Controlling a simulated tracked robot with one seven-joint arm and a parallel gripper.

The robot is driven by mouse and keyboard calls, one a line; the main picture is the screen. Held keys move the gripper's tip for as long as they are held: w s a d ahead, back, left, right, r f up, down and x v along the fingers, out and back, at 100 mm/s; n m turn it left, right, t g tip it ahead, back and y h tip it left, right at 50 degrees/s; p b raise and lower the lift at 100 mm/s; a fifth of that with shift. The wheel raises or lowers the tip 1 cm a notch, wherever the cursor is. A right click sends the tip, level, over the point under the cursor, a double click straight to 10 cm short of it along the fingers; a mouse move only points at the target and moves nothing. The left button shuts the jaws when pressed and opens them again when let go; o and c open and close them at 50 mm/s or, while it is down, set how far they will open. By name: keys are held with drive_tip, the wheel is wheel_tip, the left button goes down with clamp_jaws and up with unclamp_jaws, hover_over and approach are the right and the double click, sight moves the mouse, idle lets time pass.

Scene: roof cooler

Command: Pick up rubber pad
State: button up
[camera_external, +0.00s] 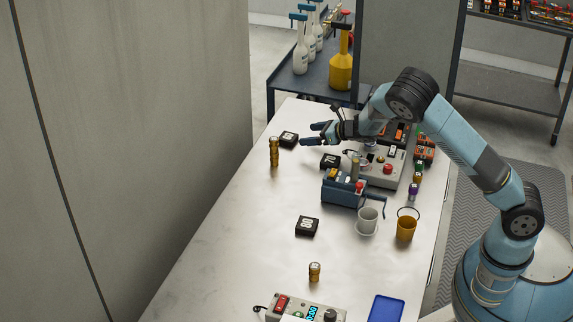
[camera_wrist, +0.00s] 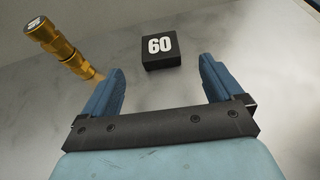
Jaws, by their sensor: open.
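Several small black square blocks with white markings, likely rubber pads, lie on the table. One black pad (camera_external: 288,139) is at the far left, just beyond my gripper's fingertips. In the wrist view a black pad marked 60 (camera_wrist: 160,49) lies ahead of the fingers, between their lines and apart from them. A second black pad (camera_external: 330,161) lies beside the grey control box, and a third black pad (camera_external: 307,226) lies nearer the camera. My gripper (camera_external: 308,134) is open and empty, reaching left above the table; both fingers show in the wrist view (camera_wrist: 160,72).
A brass cylinder (camera_external: 274,152) stands left of my gripper and shows in the wrist view (camera_wrist: 57,44). The table's left side is mostly clear.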

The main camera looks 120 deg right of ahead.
sight(286, 136)
drive_tip(key=shift+r+x, duration=0.2)
drive_tip(key=shift+x, duration=4.35)
drive_tip(key=shift+w, duration=0.1)
drive_tip(key=shift+c, duration=0.4)
drive_tip(key=c, duration=1)
drive_tip(key=shift+r, duration=0.1)
